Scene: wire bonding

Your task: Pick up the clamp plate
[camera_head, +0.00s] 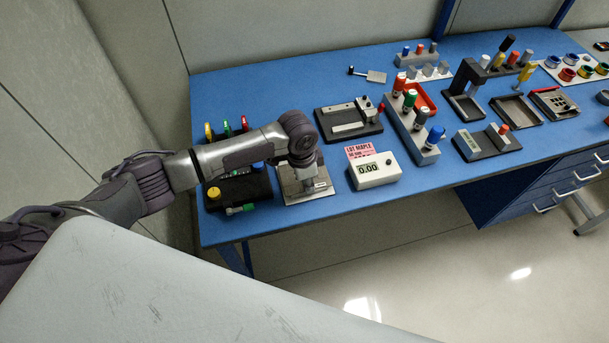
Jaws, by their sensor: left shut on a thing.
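My left gripper (308,184) reaches in from the left and points down over a silver metal fixture near the table's front edge. It is shut on the clamp plate (291,184), a flat silvery piece at that fixture. The arm's wrist hides much of the plate and the fingertips from above. I cannot tell whether the plate is raised off the fixture or still rests on it. My right gripper is not in view.
A white meter (374,172) reading 0.00 stands close to the gripper's right. A black block (238,186) with coloured parts is close on its left. A black fixture (348,121) lies behind. The blue table (270,95) has free room at the back left.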

